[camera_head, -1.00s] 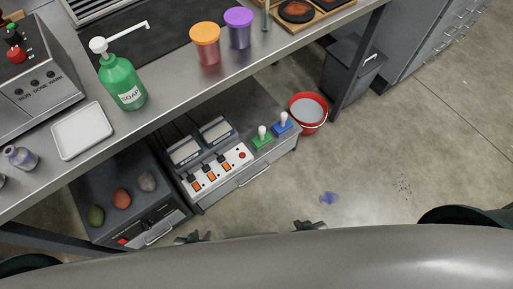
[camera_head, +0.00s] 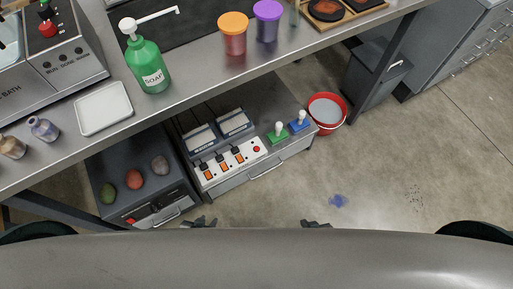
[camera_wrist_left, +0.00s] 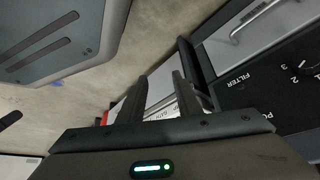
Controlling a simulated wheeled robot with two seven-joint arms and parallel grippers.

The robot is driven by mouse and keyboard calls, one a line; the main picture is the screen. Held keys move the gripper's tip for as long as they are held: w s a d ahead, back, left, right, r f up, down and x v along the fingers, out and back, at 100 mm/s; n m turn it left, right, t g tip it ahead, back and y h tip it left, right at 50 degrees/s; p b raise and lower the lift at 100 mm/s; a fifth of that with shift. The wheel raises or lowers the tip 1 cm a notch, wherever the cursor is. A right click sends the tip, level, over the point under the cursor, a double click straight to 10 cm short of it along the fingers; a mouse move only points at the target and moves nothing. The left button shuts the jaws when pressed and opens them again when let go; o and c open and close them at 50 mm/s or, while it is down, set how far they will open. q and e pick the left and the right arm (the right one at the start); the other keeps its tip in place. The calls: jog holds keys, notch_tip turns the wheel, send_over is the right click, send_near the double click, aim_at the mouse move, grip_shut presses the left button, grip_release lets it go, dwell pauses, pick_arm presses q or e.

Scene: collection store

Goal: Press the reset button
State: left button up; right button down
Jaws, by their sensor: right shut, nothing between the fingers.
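A white switch panel (camera_head: 232,165) with several orange switches sits on the low shelf under the bench. A round red button (camera_head: 256,149) is at its right end; I cannot read any label, so I cannot tell that it is the reset button. My left gripper (camera_head: 200,223) is low in the head view, in front of the low shelf and apart from the panel. In the left wrist view its fingers (camera_wrist_left: 160,95) stand apart with a gap, and a white surface shows beyond. My right gripper (camera_head: 316,224) is shut and empty over the floor, right of the left one.
A dark box (camera_head: 140,190) with round coloured lumps stands left of the panel. Green (camera_head: 278,133) and blue (camera_head: 299,122) handled items and a red bucket (camera_head: 327,112) are to the right. The bench (camera_head: 190,98) overhangs the shelf. A black panel marked FILTER (camera_wrist_left: 255,85) is close in the wrist view.

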pick_arm(q)
jog(key=shift+s+f, duration=0.2)
jog(key=shift+s, duration=0.35)
jog(key=shift+s+f, duration=0.15)
jog(key=shift+s, duration=0.35)
